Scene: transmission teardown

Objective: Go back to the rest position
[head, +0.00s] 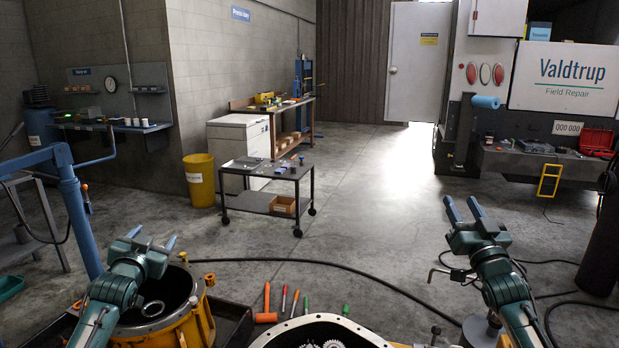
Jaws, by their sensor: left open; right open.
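My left gripper (150,240) is open and empty at the lower left, above the open yellow housing (205,318). A metal ring (152,308) shows inside that housing. My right gripper (466,210) is open and empty at the right, its two blue fingers pointing up and away over the floor. Nothing lies between the fingers of either gripper. A second housing with a pale rim (283,332) and gears (333,345) inside shows at the bottom edge, between my arms; its lower part is cut off.
Hammer (266,300) and several hand tools lie between the housings. A blue hoist frame (75,205) stands at left. A black cable (350,277) crosses the floor. A wheeled cart (270,170), yellow bin (199,182) and service truck (545,160) stand farther back. The middle floor is clear.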

